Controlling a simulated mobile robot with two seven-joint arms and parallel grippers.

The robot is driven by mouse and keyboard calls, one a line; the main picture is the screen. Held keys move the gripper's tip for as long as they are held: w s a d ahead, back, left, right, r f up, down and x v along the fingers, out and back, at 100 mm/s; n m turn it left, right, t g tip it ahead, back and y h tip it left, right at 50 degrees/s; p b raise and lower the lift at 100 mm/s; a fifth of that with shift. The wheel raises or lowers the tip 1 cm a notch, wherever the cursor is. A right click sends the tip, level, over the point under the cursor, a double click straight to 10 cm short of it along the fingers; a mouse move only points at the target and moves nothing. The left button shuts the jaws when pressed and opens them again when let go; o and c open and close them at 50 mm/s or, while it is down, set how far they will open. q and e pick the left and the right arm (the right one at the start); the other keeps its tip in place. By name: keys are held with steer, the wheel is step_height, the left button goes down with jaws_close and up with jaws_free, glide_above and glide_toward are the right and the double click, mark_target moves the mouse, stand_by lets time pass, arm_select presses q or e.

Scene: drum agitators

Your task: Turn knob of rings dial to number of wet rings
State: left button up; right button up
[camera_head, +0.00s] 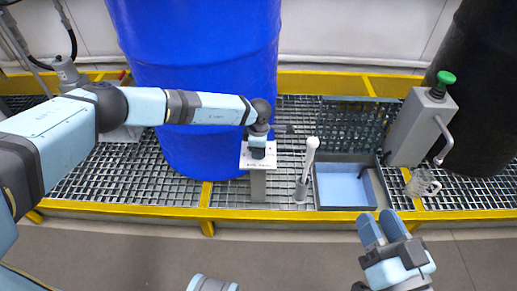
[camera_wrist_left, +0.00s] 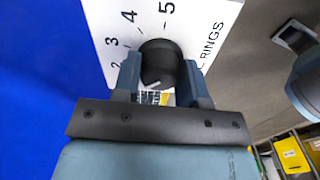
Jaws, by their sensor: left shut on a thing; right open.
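The rings dial is a white plate (camera_head: 247,161) on a short grey post, in front of the blue drum. In the left wrist view the plate (camera_wrist_left: 110,18) shows the numbers 2, 3, 4 and 5 and the word RINGS. Its black knob (camera_wrist_left: 160,58) sits between the two fingers of my left gripper (camera_wrist_left: 160,76), which is shut on it. A pale mark on the knob's lower-left edge lies below the 2; the exact setting is unclear. In the head view the left gripper (camera_head: 258,147) is over the plate. My right gripper (camera_head: 382,231) is open and empty, in front of the platform. I cannot make out wet rings.
Right of the dial, a white-handled stick (camera_head: 309,157) stands upright in a holder. Beside it is a tray with a blue bottom (camera_head: 345,188), then a clear mug (camera_head: 420,184). A yellow rail (camera_head: 275,215) edges the grating.

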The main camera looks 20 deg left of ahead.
arm_select(q)
steer(key=m, duration=0.3)
steer(key=shift+m+b, duration=0.35)
steer(key=shift+m, duration=0.35)
steer(key=o, duration=0.9)
